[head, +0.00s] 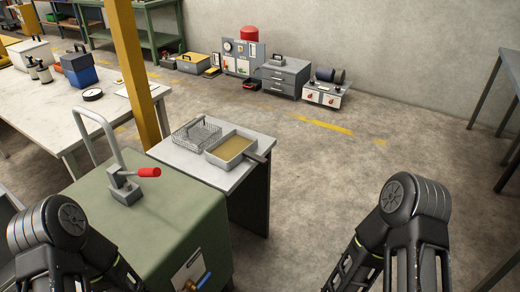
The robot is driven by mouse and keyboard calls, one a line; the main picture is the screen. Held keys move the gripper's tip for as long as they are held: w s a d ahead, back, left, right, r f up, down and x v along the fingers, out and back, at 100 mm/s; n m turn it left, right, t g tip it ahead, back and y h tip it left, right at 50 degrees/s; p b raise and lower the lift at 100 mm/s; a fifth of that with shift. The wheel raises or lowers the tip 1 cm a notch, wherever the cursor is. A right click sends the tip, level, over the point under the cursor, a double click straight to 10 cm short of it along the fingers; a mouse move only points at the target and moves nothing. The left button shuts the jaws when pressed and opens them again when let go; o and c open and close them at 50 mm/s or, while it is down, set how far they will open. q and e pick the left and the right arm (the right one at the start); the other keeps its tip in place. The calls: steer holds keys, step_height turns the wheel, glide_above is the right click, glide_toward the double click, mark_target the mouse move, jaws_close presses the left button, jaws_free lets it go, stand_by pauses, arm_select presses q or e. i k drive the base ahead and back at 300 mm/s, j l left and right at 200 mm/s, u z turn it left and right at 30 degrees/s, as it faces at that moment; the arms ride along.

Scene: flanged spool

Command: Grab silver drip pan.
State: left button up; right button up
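A silver drip pan (222,151), shallow and rectangular, sits on a small light-topped side table (208,172). It holds a flat tan-brown content, and a grey handle-like piece sticks out at its right end. A wire basket (187,138) stands just left of it on the same table. My left and right arms show only at the bottom corners, well short of the pan. Neither gripper's fingertips are in the picture.
A green machine cabinet (150,225) with a red-handled lever (148,172) stands in front of the side table. A yellow post (133,70) rises behind it. A long workbench (50,110) is at left. Toolboxes and drawers (286,77) line the wall. The floor at right is open.

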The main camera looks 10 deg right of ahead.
mark_target(229, 152)
steer(key=i+l, duration=0.2)
steer(key=l, duration=0.15)
steer(key=i+l+u, duration=0.15)
steer(key=l, duration=0.25)
steer(key=i+l, duration=0.3)
steer(key=i+l+u, duration=0.1)
steer(key=l, duration=0.4)
steer(key=i+l+u, duration=0.1)
steer(key=i+l, duration=0.35)
steer(key=l, duration=0.35)
steer(key=i+l+u, duration=0.1)
steer(key=l, duration=0.35)
steer(key=i+l+u, duration=0.1)
steer(key=i+l, duration=0.15)
steer(key=l, duration=0.2)
